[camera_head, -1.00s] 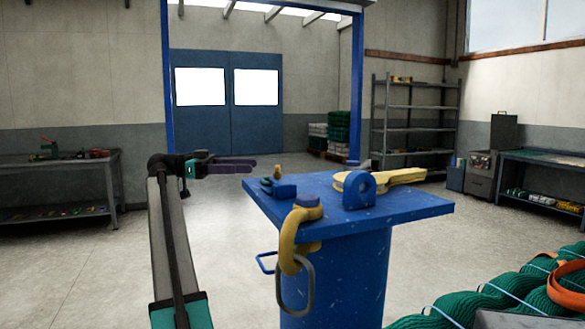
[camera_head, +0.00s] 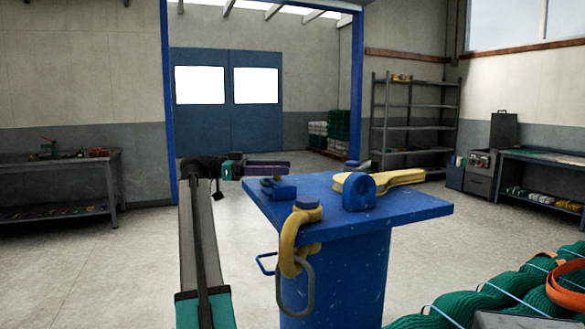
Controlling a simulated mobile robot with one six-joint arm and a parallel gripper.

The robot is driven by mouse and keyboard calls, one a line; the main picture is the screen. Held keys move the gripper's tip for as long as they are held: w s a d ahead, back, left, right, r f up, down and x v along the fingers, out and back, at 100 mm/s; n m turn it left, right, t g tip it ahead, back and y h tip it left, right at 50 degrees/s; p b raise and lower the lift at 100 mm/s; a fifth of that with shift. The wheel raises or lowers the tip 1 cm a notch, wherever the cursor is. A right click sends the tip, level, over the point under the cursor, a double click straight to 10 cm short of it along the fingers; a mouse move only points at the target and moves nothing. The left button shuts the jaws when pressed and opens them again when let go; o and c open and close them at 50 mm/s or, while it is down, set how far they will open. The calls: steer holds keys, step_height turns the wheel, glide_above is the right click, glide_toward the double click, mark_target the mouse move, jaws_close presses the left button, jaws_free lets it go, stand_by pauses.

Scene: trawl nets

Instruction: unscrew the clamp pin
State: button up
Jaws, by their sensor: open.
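A small blue clamp (camera_head: 279,189) sits on the back left part of the blue table top (camera_head: 410,207). My gripper (camera_head: 284,169) points right, with its dark purple fingers level just above the clamp in the picture. The fingers cover the spot where the clamp's small brass-coloured pin showed, so the pin is hidden now. The jaws are open. They overlap edge-on in this view, and I cannot tell whether they are around the pin, touching it or apart from it.
A yellow hook (camera_head: 291,240) with a grey link (camera_head: 309,287) hangs at the table's front left edge. A blue eye block (camera_head: 359,191) and a yellow tool (camera_head: 397,178) are on the right half. Green netting (camera_head: 490,300) lies at the lower right.

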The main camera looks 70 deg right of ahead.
steer(key=shift+x, duration=1.85)
steer(key=c, duration=0.9)
steer(key=shift+d+r, duration=0.15)
steer(key=shift+d, duration=0.45)
steer(key=shift+c, duration=0.4)
steer(key=shift+a, duration=0.5)
steer(key=shift+c, duration=0.4)
steer(key=shift+h, duration=0.3)
